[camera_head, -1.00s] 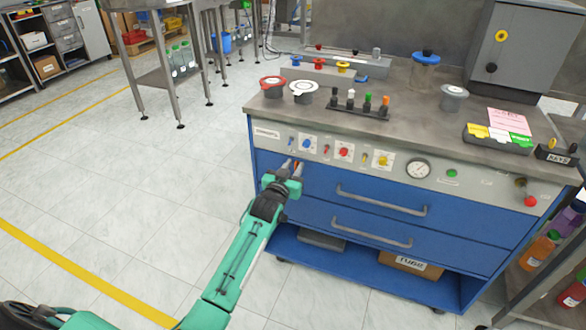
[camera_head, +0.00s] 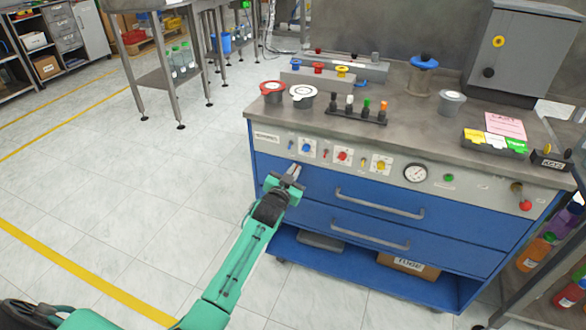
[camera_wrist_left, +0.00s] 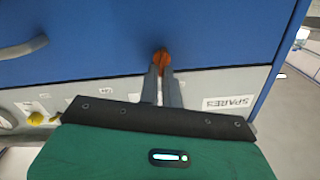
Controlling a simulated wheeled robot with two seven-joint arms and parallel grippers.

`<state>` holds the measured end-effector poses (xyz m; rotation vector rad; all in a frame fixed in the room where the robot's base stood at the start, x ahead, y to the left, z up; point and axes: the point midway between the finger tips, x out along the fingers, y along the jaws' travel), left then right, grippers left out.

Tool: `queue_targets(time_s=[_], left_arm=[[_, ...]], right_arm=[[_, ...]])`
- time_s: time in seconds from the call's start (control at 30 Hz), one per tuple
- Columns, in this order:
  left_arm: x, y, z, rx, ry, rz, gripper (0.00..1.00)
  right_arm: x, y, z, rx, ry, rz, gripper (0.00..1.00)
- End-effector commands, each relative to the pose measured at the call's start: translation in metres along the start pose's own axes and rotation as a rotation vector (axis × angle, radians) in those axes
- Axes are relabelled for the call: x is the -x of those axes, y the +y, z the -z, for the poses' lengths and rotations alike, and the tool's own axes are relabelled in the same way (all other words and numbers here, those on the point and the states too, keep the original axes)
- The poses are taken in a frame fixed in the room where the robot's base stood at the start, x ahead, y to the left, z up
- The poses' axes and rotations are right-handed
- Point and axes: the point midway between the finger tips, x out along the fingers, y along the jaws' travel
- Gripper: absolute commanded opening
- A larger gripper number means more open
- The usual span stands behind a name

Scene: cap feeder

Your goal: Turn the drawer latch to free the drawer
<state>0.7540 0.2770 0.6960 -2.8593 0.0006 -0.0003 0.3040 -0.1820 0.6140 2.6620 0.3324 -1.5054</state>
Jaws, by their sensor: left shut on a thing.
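The drawer latch is a small orange piece (camera_wrist_left: 162,60) on the blue front of the upper drawer. In the left wrist view it sits between the tips of my left gripper (camera_wrist_left: 160,72), which is shut on it. In the head view my left gripper (camera_head: 292,172) is at the upper left of the drawer front (camera_head: 330,183), and it hides the latch there. The upper drawer, with its grey bar handle (camera_head: 380,204), appears closed. My right gripper is not in view.
Above the drawer runs a grey panel with coloured knobs (camera_head: 343,156) and a round gauge (camera_head: 415,173). A lower drawer handle (camera_head: 369,235) sits below. Jars and a rack of small coloured-top pieces (camera_head: 355,113) stand on the worktop. Floor is clear to the left.

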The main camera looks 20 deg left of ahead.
Motion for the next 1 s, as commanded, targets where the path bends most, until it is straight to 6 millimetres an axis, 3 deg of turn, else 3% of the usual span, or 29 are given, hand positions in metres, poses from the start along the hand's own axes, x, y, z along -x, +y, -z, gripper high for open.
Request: queue_targets(time_s=[0.3, 0.6, 1.0], left_arm=[[0.000, 0.004, 0.001, -0.302, -0.002, -0.001, 0.00], [0.000, 0.008, -0.002, -0.588, 0.001, -0.001, 0.00], [0.000, 0.011, -0.006, -0.959, 0.001, -0.001, 0.00]], right_arm=[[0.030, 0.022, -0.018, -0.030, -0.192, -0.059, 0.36], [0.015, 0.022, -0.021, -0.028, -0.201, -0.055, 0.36], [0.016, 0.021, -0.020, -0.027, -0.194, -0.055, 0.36]])
